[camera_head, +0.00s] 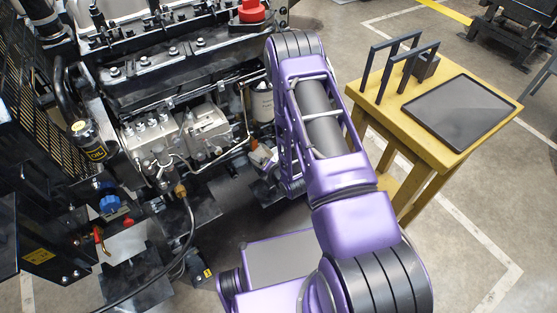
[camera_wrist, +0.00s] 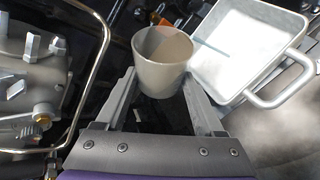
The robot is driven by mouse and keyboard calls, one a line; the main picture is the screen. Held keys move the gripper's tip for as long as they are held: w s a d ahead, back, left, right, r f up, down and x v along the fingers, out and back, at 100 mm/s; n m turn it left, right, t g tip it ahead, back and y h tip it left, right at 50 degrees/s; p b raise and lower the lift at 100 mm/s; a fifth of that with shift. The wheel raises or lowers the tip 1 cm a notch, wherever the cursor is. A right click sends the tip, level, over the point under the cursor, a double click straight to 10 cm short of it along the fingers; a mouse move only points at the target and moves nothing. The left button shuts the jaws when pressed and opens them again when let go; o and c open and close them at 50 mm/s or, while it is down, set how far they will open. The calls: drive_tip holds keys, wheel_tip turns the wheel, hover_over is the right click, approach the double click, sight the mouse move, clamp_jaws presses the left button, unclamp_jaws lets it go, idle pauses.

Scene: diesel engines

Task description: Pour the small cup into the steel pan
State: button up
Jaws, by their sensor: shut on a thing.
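The small cup (camera_wrist: 163,75) is pale grey-beige and sits between the two fingers of my gripper (camera_wrist: 160,88) in the wrist view. My gripper is shut on it. Its mouth faces up and toward the camera, and part of its inner wall shows. The steel pan (camera_wrist: 245,42) is a light square tray with a loop handle (camera_wrist: 292,92), just right of the cup and apparently beyond it. I cannot tell whether they touch. In the head view, my arm hides most of the gripper area, and I cannot make out the cup or pan clearly.
A diesel engine (camera_head: 190,130) fills the left and middle of the head view. In the wrist view, engine parts (camera_wrist: 35,80) and a curved metal pipe (camera_wrist: 104,45) lie close on the left. A yellow table (camera_head: 430,150) with a dark tray (camera_head: 458,112) stands at right.

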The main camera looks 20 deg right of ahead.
drive_tip(key=shift+d+r+m+y+p, duration=0.15)
drive_tip(key=shift+r+m+y+p, duration=0.25)
drive_tip(key=shift+m+y+p, duration=0.3)
idle(1.0)
drive_tip(key=shift+d+f+m+y, duration=0.15)
drive_tip(key=shift+f+m+y, duration=0.25)
idle(0.9)
drive_tip(key=shift+w+d+r+m+y+b, duration=0.2)
drive_tip(key=shift+d+m+y+b, duration=0.1)
drive_tip(key=shift+d+b, duration=0.1)
drive_tip(key=shift+w+d+r+m+y+b, duration=0.1)
drive_tip(key=shift+d+r+m+y+b, duration=0.1)
drive_tip(key=shift+d+y+b, duration=0.15)
idle(0.7)
drive_tip(key=shift+d+f+m+y, duration=0.3)
drive_tip(key=shift+f+m+y, duration=0.15)
drive_tip(key=shift+m, duration=0.05)
idle(0.9)
